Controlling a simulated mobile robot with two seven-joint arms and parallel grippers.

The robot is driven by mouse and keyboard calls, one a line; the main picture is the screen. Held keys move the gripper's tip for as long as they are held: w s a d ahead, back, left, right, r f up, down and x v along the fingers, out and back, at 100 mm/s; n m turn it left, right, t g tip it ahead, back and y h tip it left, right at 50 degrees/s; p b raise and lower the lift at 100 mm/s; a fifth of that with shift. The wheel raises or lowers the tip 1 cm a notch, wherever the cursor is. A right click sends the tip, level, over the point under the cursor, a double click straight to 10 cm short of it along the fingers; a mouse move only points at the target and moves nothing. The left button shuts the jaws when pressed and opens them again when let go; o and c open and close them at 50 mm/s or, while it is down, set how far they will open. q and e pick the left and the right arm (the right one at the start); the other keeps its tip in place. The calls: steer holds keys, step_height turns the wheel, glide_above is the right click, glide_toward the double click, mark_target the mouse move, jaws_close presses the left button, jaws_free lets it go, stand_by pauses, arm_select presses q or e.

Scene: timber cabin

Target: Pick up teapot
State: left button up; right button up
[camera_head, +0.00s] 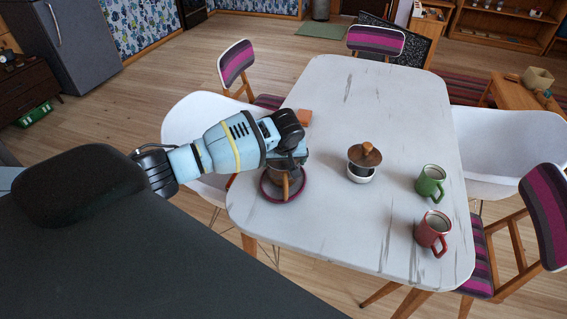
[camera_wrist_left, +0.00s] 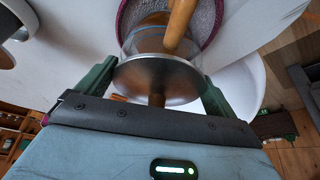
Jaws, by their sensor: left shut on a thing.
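The teapot (camera_head: 273,182) is at the table's left side, with its wooden handle toward me. It is over a round mat with a purple rim (camera_head: 268,196); I cannot tell whether it rests on it. My left gripper (camera_head: 287,162) is over the teapot from above and hides its top. In the left wrist view the teapot's round metal lid (camera_wrist_left: 158,78) with a wooden knob is between the two green fingers, which are shut on the teapot. My right gripper is not in view.
An orange-brown item (camera_head: 304,117) lies behind the gripper. Chairs surround the table; its far half is clear.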

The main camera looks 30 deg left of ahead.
arm_select(q)
steer(key=shift+r, duration=1.4)
steer(key=s, duration=0.1)
steer(key=s+d+r, duration=0.1)
steer(key=s+d+p, duration=0.1)
steer(key=s, duration=0.1)
steer(key=shift+s+r, duration=0.1)
steer(key=shift+r, duration=0.15)
steer(key=s+d, duration=0.4)
steer(key=s, duration=0.6)
steer(key=shift+d+r, duration=0.3)
steer(key=shift+r, duration=0.1)
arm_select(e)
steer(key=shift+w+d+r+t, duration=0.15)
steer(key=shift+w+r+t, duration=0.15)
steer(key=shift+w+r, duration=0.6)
arm_select(q)
steer(key=shift+s+d, duration=0.1)
steer(key=shift+s, duration=0.1)
